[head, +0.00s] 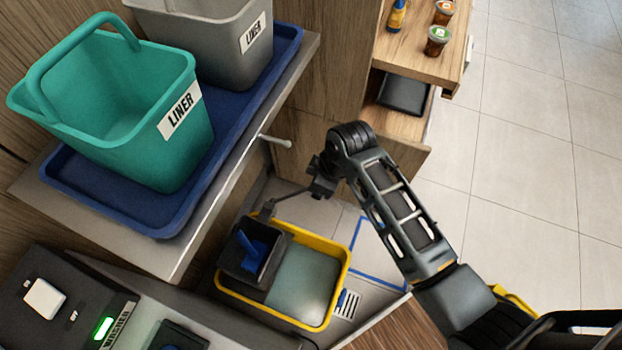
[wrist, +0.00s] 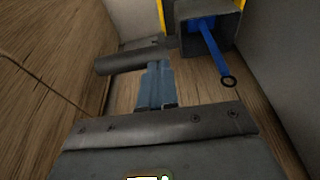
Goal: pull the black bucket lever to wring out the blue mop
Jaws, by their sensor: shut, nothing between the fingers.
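The yellow mop bucket (head: 340,275) stands on the floor with a black wringer (head: 238,268) at its left side. The blue mop (head: 252,250) sits in the wringer. In the wrist view, the blue mop handle (wrist: 211,48) sticks out of the wringer (wrist: 188,12) and ends in a ring. A dark lever (head: 288,198) rises from the wringer towards my gripper (head: 317,190). In the wrist view, the dark lever bar (wrist: 118,64) crosses at my shut, empty fingertips (wrist: 157,66). I cannot tell whether they touch it.
A shelf edge with a blue tray (head: 225,150), a teal liner bucket (head: 165,150) and a grey liner bucket (head: 210,45) overhangs on the left. A wooden cabinet with an open drawer (head: 405,95) stands behind. A dark machine (head: 70,300) is at lower left. Tiled floor is clear at right.

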